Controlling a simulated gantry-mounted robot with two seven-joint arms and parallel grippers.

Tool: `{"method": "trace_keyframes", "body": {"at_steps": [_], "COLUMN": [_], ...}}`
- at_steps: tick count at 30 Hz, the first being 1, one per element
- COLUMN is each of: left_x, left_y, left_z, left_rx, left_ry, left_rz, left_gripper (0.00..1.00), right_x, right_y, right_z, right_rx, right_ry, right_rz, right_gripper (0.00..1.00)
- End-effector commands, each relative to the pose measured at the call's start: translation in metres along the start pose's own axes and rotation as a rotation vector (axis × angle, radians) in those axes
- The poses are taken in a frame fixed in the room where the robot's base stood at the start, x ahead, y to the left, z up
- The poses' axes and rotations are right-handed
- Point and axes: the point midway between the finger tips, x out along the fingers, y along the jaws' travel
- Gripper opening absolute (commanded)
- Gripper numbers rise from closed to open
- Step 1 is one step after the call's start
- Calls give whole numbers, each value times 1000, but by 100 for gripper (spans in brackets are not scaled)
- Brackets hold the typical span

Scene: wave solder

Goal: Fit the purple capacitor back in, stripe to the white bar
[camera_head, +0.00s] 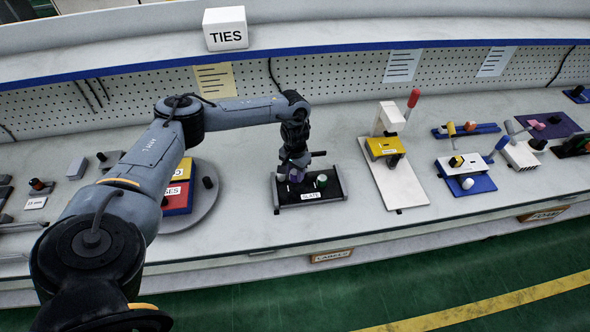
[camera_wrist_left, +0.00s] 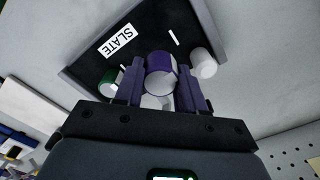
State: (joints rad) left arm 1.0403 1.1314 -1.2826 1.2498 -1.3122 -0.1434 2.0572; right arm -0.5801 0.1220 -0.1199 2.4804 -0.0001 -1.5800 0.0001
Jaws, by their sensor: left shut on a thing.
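My left gripper (camera_head: 295,164) is over the black tray labelled SLATE (camera_head: 334,187). In the left wrist view its two fingers (camera_wrist_left: 160,88) are shut on the purple capacitor (camera_wrist_left: 157,62), a purple cylinder with a pale end. A pale band shows on the capacitor's right side there. A short white bar (camera_wrist_left: 173,37) lies on the dark tray beyond it, up and to the right. Whether the capacitor touches the tray, I cannot tell. In the head view the purple capacitor (camera_head: 297,177) is partly hidden by the gripper. My right gripper is not in view.
A green capacitor (camera_wrist_left: 108,80) stands close to one finger, and a white cylinder (camera_wrist_left: 202,62) close to the other. A round grey stand with coloured boxes (camera_head: 206,210) is left of the tray. A white fixture with a red-tipped lever (camera_head: 396,185) is to the right.

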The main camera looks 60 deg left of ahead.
Motion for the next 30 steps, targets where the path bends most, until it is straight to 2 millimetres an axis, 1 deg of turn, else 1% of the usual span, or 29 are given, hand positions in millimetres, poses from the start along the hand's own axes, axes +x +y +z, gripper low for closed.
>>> {"method": "trace_keyframes", "body": {"at_steps": [3, 14, 30], "left_x": [9, 20, 41], "left_y": [0, 0, 0], "left_z": [0, 0, 0], "left_rx": [0, 1, 0], "left_ry": [0, 0, -1], "left_rz": [0, 0, 0], "left_gripper": [0, 0, 0], "right_x": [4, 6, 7], "right_y": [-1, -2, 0], "right_z": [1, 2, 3], "right_rx": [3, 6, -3], "right_ry": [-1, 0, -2], "right_rz": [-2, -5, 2], "right_gripper": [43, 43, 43]}}
